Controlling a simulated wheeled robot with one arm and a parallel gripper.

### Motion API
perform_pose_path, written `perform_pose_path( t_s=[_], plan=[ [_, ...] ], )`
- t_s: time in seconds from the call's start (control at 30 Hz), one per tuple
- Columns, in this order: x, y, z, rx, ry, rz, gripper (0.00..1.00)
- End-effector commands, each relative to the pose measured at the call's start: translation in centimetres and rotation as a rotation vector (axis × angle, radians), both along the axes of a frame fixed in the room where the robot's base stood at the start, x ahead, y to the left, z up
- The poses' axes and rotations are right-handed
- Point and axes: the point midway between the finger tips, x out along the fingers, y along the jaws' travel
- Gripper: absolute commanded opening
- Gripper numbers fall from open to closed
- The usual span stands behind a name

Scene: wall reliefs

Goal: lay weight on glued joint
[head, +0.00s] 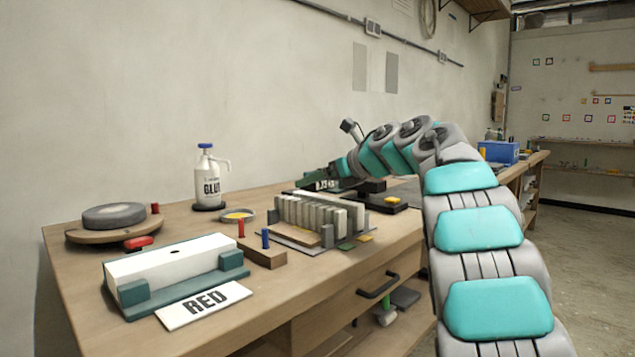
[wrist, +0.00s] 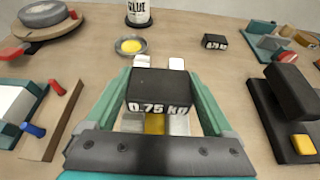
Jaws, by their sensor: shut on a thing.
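My gripper (wrist: 159,76) is shut on a black weight (wrist: 158,90) marked 0.75 KG, with one green finger on each side. The weight also shows in the head view (head: 328,184), partly hidden by the gripper, and looks raised above the bench. In the head view a row of pale upright pieces (head: 318,214) stands on a grey plate nearer the bench's front. In the wrist view pale pieces and a yellow patch (wrist: 154,124) show around and under the weight. The weight hides most of what lies below it, and I cannot tell which piece is the glued joint.
A glue bottle (head: 208,180) and a dish of yellow glue (head: 238,216) stand behind. A black device (wrist: 285,100) stands right.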

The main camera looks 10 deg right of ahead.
Motion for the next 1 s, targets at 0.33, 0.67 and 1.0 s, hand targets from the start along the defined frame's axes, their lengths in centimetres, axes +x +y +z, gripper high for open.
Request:
perform_pose_path(
  t_s=[0.33, 0.67, 1.0],
  plan=[
    [0.0, 0.0, 0.0, 0.000, -0.004, 0.000, 0.00],
    [0.0, 0.0, -0.9, 0.000, -0.004, 0.000, 0.00],
    [0.0, 0.0, -1.1, -0.001, -0.002, 0.000, 1.00]
  ],
)
